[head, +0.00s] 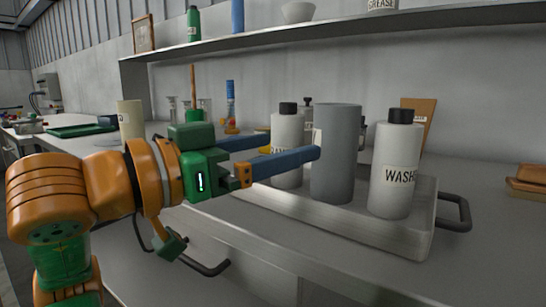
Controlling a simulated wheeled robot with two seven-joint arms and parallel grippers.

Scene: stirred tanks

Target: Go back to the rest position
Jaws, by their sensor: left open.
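My left arm comes in from the left, orange and green. My left gripper (294,146) has two blue fingers, spread apart and pointing right. The nearer finger's tip is in front of, or against, the left edge of a tall grey cylinder (337,165); I cannot tell if they touch. The farther finger passes toward a white bottle with a black cap (287,129), partly hidden behind the fingers. Nothing shows held between the fingers. My right gripper is not in view.
A metal tray with handles (420,243) holds the cylinder and bottles, including a white bottle labelled WASH (395,170). A shelf (330,40) runs above the bench. A brown block (530,178) lies at the far right. A green tray (80,131) lies at the left.

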